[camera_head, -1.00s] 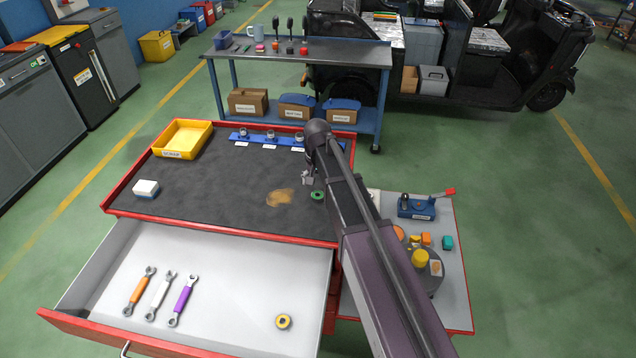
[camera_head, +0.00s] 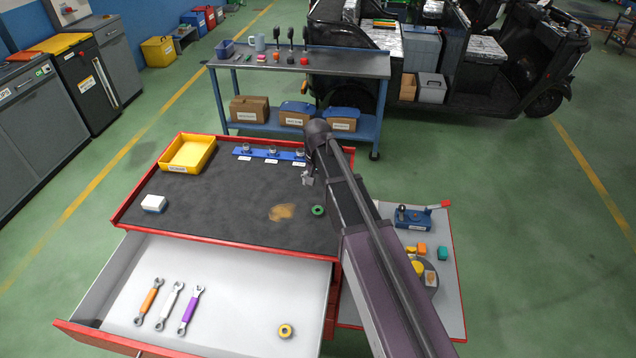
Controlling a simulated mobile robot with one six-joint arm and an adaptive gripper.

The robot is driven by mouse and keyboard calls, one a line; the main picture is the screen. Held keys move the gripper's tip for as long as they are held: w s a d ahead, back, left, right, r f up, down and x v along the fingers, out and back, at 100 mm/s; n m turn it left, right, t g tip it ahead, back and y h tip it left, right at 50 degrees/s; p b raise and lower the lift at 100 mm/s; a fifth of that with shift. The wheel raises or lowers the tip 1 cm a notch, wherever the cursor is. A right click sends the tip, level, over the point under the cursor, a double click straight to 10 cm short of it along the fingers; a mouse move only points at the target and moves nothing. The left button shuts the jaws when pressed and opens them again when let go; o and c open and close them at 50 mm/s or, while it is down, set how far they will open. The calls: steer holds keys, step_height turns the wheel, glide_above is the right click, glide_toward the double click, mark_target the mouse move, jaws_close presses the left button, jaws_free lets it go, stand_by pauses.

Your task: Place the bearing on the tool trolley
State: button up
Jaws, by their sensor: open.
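The red tool trolley (camera_head: 225,238) stands in front of me with a dark mat on top and its white-lined drawer open. A green ring (camera_head: 317,210), which looks like a bearing, lies on the mat at the right, near a tan stain. A yellow ring (camera_head: 285,331) with a dark centre lies in the drawer at the right. I cannot tell which ring the task means. My gripper (camera_head: 308,180) hangs at the trolley's right side, just beyond the green ring in the picture. It is small in view, open, and nothing shows in it.
On the mat are a yellow tray (camera_head: 187,154), a blue rack (camera_head: 262,153) with small metal parts and a white block (camera_head: 153,204). Several wrenches lie in the drawer. A grey side table (camera_head: 450,290) with parts stands right. A workbench (camera_head: 340,66) stands behind.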

steer(key=shift+r, duration=0.1)
stand_by(0.6)
steer(key=s+d+n, duration=0.2)
steer(key=s+d, duration=1.3)
steer(key=s, duration=0.4)
steer(key=shift+f+b, duration=0.65)
steer(key=c, duration=0.5)
